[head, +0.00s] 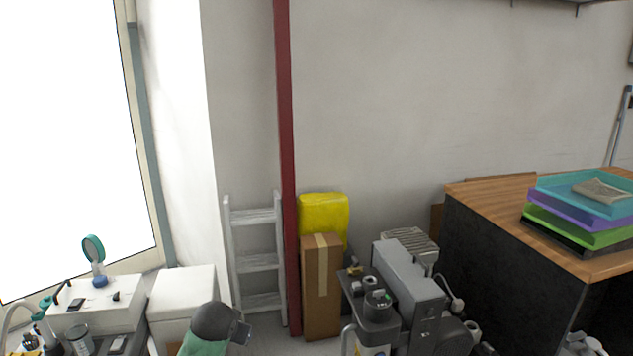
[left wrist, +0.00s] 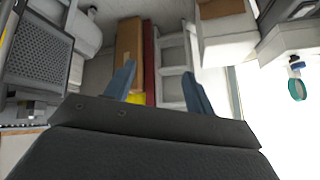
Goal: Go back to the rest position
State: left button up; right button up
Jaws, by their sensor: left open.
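In the left wrist view my left gripper (left wrist: 159,70) is open. Its two blue-grey fingers stand wide apart, with nothing between them. Behind the gap are the white step ladder (left wrist: 173,88), a dark red post (left wrist: 150,75) and a tall cardboard box (left wrist: 129,43), all beyond the fingers. Neither gripper's fingers can be made out in the head view. My right gripper does not show in either view.
The head view shows the ladder (head: 257,260), red post (head: 285,150), cardboard box (head: 321,285), a yellow container (head: 324,214) and a grey compressor (head: 408,285). A wooden-topped desk (head: 490,195) with stacked coloured trays (head: 580,212) stands right. White equipment (head: 95,310) stands left.

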pick_arm(q)
jog(key=s+d+r+g+h+p, duration=0.1)
jog(key=s+d+p, duration=0.2)
jog(key=s, duration=0.8)
jog(key=s+d+r+h+p, duration=0.15)
jog(key=s+p, duration=0.25)
jog(key=s, duration=0.7)
jog(key=s+d+f+g+p, duration=0.1)
jog(key=s+f+g+p, duration=0.1)
jog(key=s, duration=0.7)
jog(key=s+d+f+g+p, duration=0.1)
jog(key=s+f, duration=0.4)
jog(key=s, duration=0.5)
jog(key=shift+s+d+f+n+g+p, duration=0.15)
jog(key=shift+s+n+g+p, duration=0.15)
jog(key=shift+g+p, duration=0.7)
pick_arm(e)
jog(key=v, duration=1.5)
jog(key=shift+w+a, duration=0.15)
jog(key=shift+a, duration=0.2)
pick_arm(q)
jog(key=shift+t+y+p, duration=0.25)
jog(key=shift+t+p, duration=0.05)
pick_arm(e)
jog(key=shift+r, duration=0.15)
